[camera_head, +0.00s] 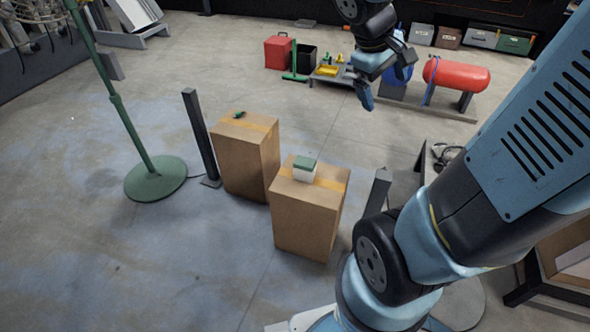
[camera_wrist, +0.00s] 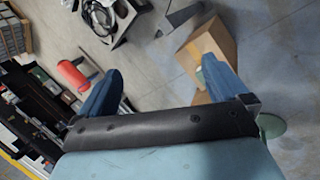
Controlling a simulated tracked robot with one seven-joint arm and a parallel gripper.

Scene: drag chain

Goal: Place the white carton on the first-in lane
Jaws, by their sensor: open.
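The white carton (camera_head: 303,175), with a green top, sits upright on the nearer tall cardboard box (camera_head: 305,219) in the head view. My gripper (camera_head: 384,82) is open and empty, up and to the right of the carton, and apart from it. In the wrist view my two blue fingers (camera_wrist: 163,84) are spread wide with nothing between them. A cardboard box (camera_wrist: 214,38) shows behind the right finger there, and the carton cannot be made out clearly. I cannot tell which surface is the first-in lane.
A second cardboard box (camera_head: 243,160) with a small dark green item (camera_head: 239,115) stands behind left. A dark post (camera_head: 200,137) and a green stand (camera_head: 155,178) are left of it. A red tank (camera_head: 457,75) lies farther back.

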